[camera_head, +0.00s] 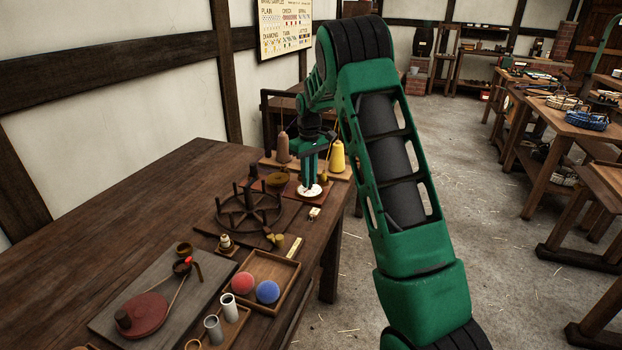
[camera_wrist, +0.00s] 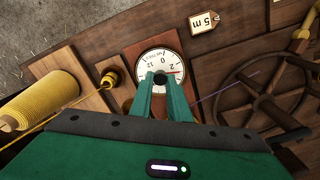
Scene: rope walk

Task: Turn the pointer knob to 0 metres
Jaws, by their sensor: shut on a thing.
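The white round dial (camera_wrist: 152,56) is marked in metres and sits on a reddish-brown wooden board. The dark pointer knob (camera_wrist: 160,76) is at its centre, between my fingertips. A thin red line on the dial points right in the wrist view, close to a 2. The other numerals are small and upside down. My gripper (camera_wrist: 160,84) is shut on the knob from above and its fingers cover part of the dial. In the head view my gripper (camera_head: 309,183) stands over the dial (camera_head: 310,191) at the far end of the table.
A yellow thread cone (camera_head: 338,157) and a brown cone (camera_head: 283,149) stand behind the dial. A dark spoked wheel (camera_head: 248,212) lies nearer, with a purple thread leading from it towards the dial. A tray (camera_head: 262,272) holds red and blue balls.

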